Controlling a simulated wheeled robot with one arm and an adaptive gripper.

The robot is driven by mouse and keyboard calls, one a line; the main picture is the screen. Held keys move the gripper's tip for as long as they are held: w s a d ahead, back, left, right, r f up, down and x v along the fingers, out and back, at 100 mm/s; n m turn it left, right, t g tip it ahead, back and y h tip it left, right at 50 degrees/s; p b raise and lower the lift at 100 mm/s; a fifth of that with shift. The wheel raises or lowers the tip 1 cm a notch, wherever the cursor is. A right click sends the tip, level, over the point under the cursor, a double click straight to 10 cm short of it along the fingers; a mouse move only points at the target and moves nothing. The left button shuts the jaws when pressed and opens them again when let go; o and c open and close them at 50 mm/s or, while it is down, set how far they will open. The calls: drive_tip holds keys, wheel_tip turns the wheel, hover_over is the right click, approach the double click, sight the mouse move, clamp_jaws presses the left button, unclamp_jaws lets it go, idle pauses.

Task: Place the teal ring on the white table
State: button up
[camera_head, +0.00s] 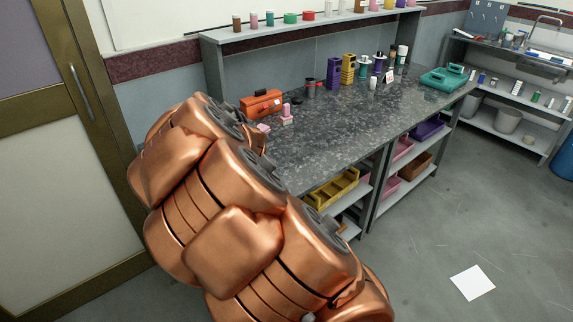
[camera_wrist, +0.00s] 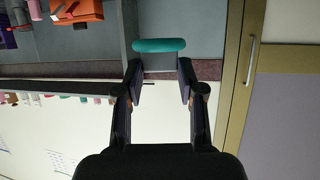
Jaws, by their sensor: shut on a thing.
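The teal ring (camera_wrist: 159,45) shows edge-on as a thin rounded bar in the wrist view. It sits at the fingertips of my gripper (camera_wrist: 158,67), which is shut on it and spans its width. The ring is held up in the air, with the wall and bench side behind it. In the head view my copper arm covers the lower left, and neither the gripper nor the ring can be made out there. I cannot make out a white table in either view.
A grey speckled workbench (camera_head: 345,137) holds an orange toolbox (camera_head: 261,103), several bottles and a teal case (camera_head: 444,79). A door (camera_head: 62,120) is at left. A white sheet (camera_head: 472,283) lies on the floor at right, which is otherwise mostly clear.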

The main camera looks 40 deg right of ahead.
drive_tip(key=s+d+f+n+y+b, duration=0.1)
drive_tip(key=s+d+f+b, duration=0.4)
drive_tip(key=s+d, duration=0.4)
drive_tip(key=s+d+f+n+y+b, duration=0.1)
drive_tip(key=s+d+f+b, duration=0.1)
drive_tip(key=s+d+f, duration=0.6)
drive_tip(key=shift+y, duration=0.3)
drive_tip(key=w+d, duration=0.3)
drive_tip(key=d, duration=0.1)
drive_tip(key=w+d, duration=0.4)
drive_tip(key=w+d+f+p, duration=0.1)
drive_tip(key=w+d, duration=0.2)
drive_tip(key=d, duration=0.1)
drive_tip(key=shift+w+d, duration=0.1)
drive_tip(key=shift+w, duration=0.05)
drive_tip(key=shift+f, duration=1.75)
drive_tip(key=shift+f, duration=0.15)
drive_tip(key=o, duration=0.8)
drive_tip(key=shift+r, duration=0.2)
drive_tip(key=v, duration=1.2)
drive_tip(key=shift+f, duration=0.2)
